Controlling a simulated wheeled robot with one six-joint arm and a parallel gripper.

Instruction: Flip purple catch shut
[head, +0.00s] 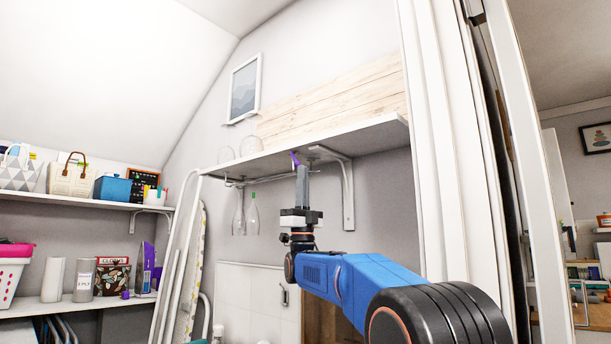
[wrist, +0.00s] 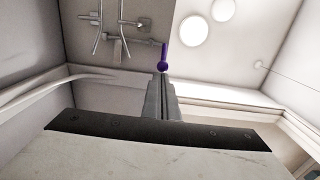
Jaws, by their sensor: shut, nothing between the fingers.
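A small purple catch (head: 295,158) shows at the front edge of the white wall shelf, just above my gripper's tip in the head view. In the wrist view the purple catch (wrist: 164,56) is a short upright stick with a rounded lower end. My gripper (head: 302,170) points up, its fingers together and empty. In the wrist view the fingertips (wrist: 161,80) end just below the catch's rounded end. I cannot tell whether they touch it. The catch's mount is too small to make out.
The white shelf (head: 275,160) runs above my gripper, with a bracket (head: 347,195) to the right. Stemmed glasses (head: 253,214) hang under it at left. A white door frame (head: 455,150) stands close at right. Shelves with baskets (head: 73,178) are far left.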

